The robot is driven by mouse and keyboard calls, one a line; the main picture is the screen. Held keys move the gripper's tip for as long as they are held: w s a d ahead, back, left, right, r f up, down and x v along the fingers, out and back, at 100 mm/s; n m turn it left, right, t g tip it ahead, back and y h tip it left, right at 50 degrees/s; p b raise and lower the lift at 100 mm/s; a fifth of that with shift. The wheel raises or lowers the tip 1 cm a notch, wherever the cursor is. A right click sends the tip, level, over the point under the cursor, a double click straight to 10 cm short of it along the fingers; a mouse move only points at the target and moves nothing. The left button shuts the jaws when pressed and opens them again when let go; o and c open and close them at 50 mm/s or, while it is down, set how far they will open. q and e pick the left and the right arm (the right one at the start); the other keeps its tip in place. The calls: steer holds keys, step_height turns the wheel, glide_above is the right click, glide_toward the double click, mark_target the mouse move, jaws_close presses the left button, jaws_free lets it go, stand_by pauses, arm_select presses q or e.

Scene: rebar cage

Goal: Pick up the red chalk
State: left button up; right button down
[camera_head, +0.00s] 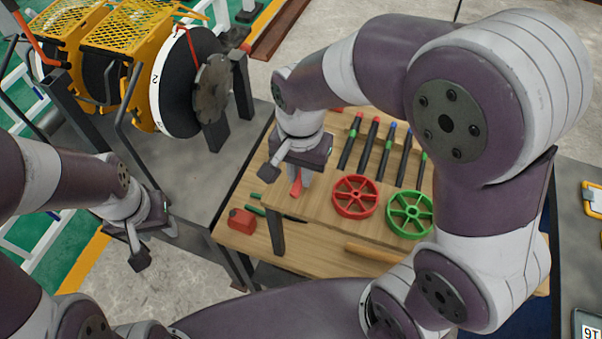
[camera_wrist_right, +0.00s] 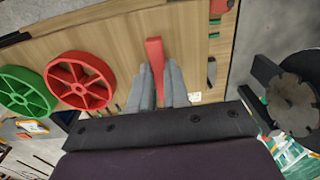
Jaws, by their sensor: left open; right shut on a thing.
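The red chalk (camera_head: 296,187) is a small red stick over the wooden table, at the left of the red wheel in the head view. In the right wrist view the red chalk (camera_wrist_right: 154,52) sticks out from between the two grey fingers. My right gripper (camera_head: 302,178) is shut on it; the fingers (camera_wrist_right: 158,80) hide its lower part. I cannot tell whether the chalk is clear of the tabletop. My left gripper (camera_head: 160,230) is open, off the table's left side, away from the chalk.
A red wheel (camera_head: 343,207) and a green wheel (camera_head: 398,223) lie on the table (camera_head: 325,225). Several dark rods (camera_head: 368,142) lie behind them. A red container (camera_head: 242,221) is at the left edge. A yellow-framed reel machine (camera_head: 180,85) stands at the back left.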

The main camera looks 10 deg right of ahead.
step_height(320, 180, up, 3)
steer(key=shift+w+f+b, duration=0.1)
steer(key=shift+b, duration=0.3)
steer(key=shift+s+d+r+p, duration=0.2)
steer(key=shift+d+r+p, duration=0.45)
steer(key=shift+d+r, duration=0.3)
steer(key=d+r+p, duration=0.5)
steer(key=d, duration=0.4)
steer(key=shift+s+d+r, duration=0.25)
steer(key=shift+s+d, duration=0.1)
steer(key=shift+s, duration=0.1)
